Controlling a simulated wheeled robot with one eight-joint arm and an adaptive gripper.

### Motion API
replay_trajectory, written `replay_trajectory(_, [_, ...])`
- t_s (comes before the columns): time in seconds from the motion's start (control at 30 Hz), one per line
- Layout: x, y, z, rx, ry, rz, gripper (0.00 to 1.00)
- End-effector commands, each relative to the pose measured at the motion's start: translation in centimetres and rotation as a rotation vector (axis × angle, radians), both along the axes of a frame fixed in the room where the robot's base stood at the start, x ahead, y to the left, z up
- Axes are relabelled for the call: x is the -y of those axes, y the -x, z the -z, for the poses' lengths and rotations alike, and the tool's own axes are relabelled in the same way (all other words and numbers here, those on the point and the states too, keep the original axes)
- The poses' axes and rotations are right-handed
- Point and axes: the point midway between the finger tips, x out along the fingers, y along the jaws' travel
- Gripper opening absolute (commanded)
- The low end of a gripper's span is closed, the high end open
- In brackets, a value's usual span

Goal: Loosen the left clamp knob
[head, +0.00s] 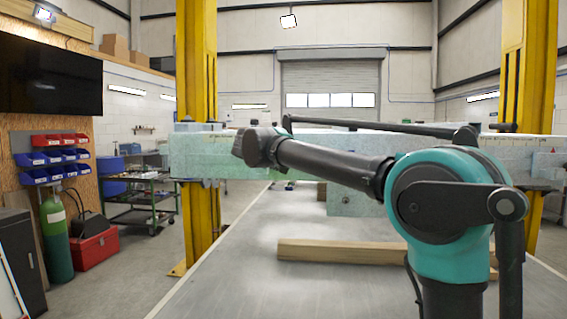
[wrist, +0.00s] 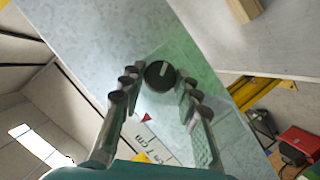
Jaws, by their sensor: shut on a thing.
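The left clamp knob (wrist: 160,75) is round and black with a pale line across its face. It sits on the grey speckled face of the trailer beam (wrist: 100,40) in the wrist view. My gripper (wrist: 159,83) has one finger on each side of the knob and is shut on it. A red triangular pointer (wrist: 146,118) and a pale scale strip (wrist: 160,145) with dark marks lie just below the knob. In the head view the beam (head: 200,155) runs across the scene, and my arm reaches toward its left part. The knob and gripper fingers cannot be made out there.
A wooden bar (head: 335,250) lies on the grey table (head: 235,275) below the beam. Yellow posts (head: 196,100) stand at both sides. A red toolbox (head: 95,247), green cylinder (head: 55,235) and tool cart (head: 145,200) stand at the left.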

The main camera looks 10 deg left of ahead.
Motion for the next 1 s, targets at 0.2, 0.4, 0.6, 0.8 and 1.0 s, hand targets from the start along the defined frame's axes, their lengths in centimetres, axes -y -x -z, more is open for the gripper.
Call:
replay_trajectory(0.2, [-0.2,0.01,0.18,-0.007,0.205,-0.001,0.03])
replay_trajectory(0.4, [-0.3,0.0,0.31,-0.013,0.396,-0.001,0.03])
replay_trajectory(0.6, [-0.3,0.0,0.44,-0.02,0.585,-0.001,0.03])
replay_trajectory(0.8, [-0.27,0.0,0.62,-0.027,0.775,0.0,0.03])
replay_trajectory(1.0, [-0.26,-0.01,0.75,-0.033,0.965,0.0,0.03])
